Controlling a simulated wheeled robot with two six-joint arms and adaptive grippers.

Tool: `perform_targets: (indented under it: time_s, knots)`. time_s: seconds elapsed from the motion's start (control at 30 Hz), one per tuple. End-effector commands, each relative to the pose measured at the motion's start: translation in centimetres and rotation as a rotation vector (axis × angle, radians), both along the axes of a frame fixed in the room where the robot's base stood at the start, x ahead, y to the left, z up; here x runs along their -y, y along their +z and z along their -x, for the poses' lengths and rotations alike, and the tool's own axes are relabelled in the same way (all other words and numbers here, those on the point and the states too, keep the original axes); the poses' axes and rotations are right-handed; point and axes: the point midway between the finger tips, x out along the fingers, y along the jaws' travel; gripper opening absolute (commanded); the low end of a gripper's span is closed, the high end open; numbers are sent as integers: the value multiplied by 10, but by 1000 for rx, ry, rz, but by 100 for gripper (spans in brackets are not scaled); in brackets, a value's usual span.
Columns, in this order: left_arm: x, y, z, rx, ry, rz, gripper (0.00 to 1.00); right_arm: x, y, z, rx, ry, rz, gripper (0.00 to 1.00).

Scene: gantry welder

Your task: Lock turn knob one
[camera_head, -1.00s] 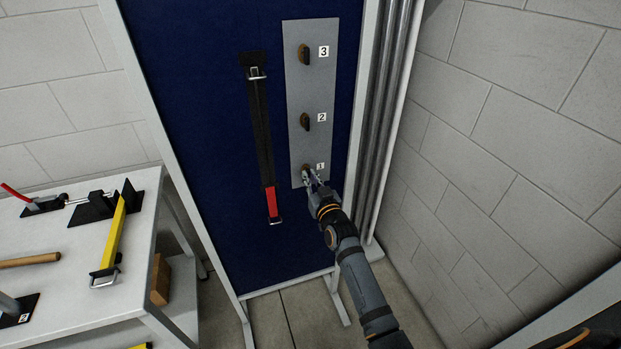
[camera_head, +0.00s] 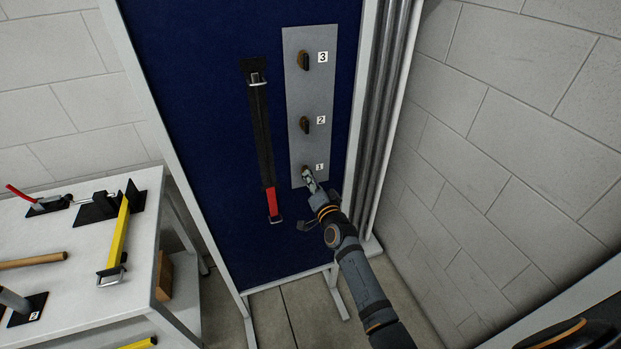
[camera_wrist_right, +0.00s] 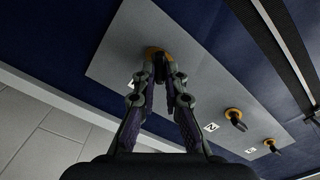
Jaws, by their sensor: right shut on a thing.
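Turn knob one (camera_head: 306,171) is the lowest of three knobs on a grey plate (camera_head: 311,88) on a blue board, beside the label 1. My right gripper (camera_head: 309,179) reaches it from below right. In the right wrist view the gripper (camera_wrist_right: 159,72) is shut with its fingertips on the dark handle of knob one (camera_wrist_right: 158,54), against its orange-brown base. The fingers partly hide the knob. Knob two (camera_head: 306,124) and knob three (camera_head: 304,60) stand above with upright handles. My left gripper is not in view.
A black strap with a red end (camera_head: 272,203) hangs left of the plate. A white table (camera_head: 70,262) with clamps and a yellow-handled tool (camera_head: 116,240) is at the left. Grey vertical pipes (camera_head: 378,110) and a block wall are at the right.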

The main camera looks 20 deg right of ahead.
Motion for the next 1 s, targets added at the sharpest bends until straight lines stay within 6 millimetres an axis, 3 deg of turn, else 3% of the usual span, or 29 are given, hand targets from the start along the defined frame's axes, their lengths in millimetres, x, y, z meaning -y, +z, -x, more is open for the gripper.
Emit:
perform_targets:
  time_s: [0.5,1.0]
  knots:
    - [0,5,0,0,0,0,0,1,-2,0,-16,-1,-448,0]
    - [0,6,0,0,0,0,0,1,-3,0,-23,-1,-650,0]
